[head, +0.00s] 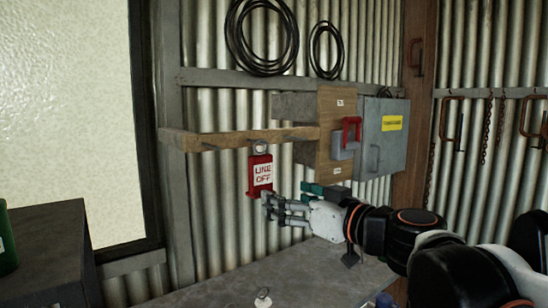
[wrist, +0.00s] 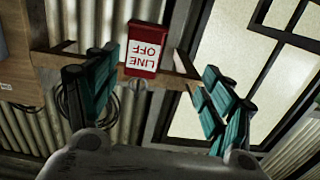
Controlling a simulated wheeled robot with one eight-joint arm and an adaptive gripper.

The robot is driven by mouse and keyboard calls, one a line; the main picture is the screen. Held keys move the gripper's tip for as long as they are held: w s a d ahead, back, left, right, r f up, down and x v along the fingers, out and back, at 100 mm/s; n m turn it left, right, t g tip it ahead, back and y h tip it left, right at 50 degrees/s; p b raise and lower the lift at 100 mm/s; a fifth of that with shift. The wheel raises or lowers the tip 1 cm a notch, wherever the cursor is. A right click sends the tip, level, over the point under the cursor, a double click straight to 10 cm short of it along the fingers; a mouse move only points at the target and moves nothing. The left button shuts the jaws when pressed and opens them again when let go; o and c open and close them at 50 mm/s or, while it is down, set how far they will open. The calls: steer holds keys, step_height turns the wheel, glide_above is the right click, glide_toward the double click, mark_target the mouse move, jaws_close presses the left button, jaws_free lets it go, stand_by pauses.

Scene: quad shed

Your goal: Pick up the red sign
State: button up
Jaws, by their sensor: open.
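The red sign (head: 260,176) with a white "LINE OFF" label hangs by a ring from the wooden bar (head: 225,141) on the shed wall. In the wrist view, the sign (wrist: 144,50) appears upside down, in the gap between the fingers and beyond their tips. My gripper (head: 270,206) is open and empty just below and right of the sign in the head view. Its teal-padded fingers (wrist: 158,65) stand apart on both sides in the wrist view. I cannot tell whether a finger touches the sign.
A grey box with a yellow label (head: 388,140) and a red handle (head: 352,130) are mounted right of the sign. Coiled black cables (head: 262,70) hang above. A grey bench top (head: 280,275) lies below, with a small ringed item (head: 262,298). A bright window (head: 70,120) is at left.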

mark_target(264, 175)
steer(key=shift+t, duration=0.3)
steer(key=w+a, duration=0.1)
steer(key=w, duration=0.1)
steer(key=w+a+r, duration=0.1)
steer(key=w, duration=0.2)
steer(key=w+a+r+p, duration=0.1)
steer(key=w, duration=0.1)
steer(key=shift+w+a, duration=0.2)
steer(key=shift+w, duration=0.15)
steer(key=shift+w+d+p+x, duration=0.2)
steer(key=shift+p+x, duration=0.15)
steer(key=shift+x, duration=0.75)
steer(key=shift+w+d+p+x, duration=0.1)
steer(key=shift+d+p+x, duration=0.15)
steer(key=shift+x, duration=0.85)
steer(key=shift+w+a+f, duration=0.15)
steer(key=shift+w+a, duration=0.25)
steer(key=shift+a, duration=0.1)
steer(key=c, duration=1.2)
